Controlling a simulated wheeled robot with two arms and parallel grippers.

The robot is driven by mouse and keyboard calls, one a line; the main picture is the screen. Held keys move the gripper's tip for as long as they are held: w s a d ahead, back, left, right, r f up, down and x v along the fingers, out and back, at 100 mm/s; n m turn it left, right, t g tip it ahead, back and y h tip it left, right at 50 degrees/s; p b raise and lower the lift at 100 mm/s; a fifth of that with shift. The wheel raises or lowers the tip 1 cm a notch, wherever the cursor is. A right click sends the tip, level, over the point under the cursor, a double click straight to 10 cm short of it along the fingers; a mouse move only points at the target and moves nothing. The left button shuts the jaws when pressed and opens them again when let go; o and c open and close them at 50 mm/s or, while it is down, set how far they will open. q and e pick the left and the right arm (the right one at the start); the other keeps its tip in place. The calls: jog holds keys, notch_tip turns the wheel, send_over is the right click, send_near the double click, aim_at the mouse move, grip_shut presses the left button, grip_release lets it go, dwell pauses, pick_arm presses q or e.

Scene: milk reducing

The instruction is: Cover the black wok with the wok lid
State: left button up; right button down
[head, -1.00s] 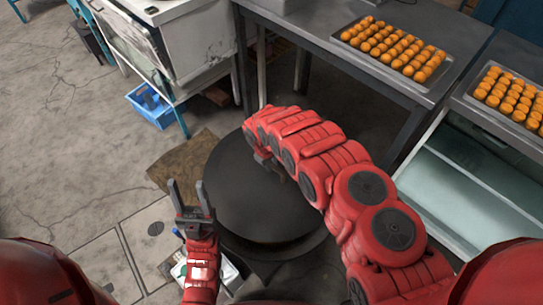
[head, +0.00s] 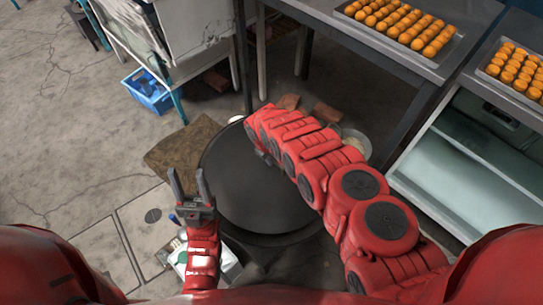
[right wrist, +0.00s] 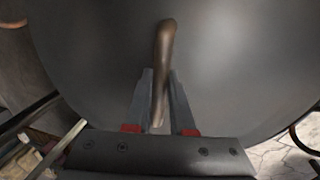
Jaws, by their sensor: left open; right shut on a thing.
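The wok lid (head: 250,195) is a large dark round disc in front of me. My right gripper (head: 266,157) is shut on its curved brownish handle (right wrist: 164,60), which stands between the fingers in the right wrist view. The black wok (head: 275,240) is beneath the lid, and only a narrow dark edge shows along the near side. I cannot tell whether the lid touches the wok all round. My left gripper (head: 190,190) is open and empty, pointing up at the left of the lid.
A brown mat (head: 180,150) lies left of the lid. A blue basket (head: 148,92) stands on the floor at back left. A metal table holds a tray of orange balls (head: 405,25). Bricks (head: 328,113) lie behind my right arm.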

notch_tip(320, 180, down, 7)
jog(key=b, duration=0.5)
jog(key=shift+w+r, duration=0.1)
jog(key=c, duration=0.7)
grip_release()
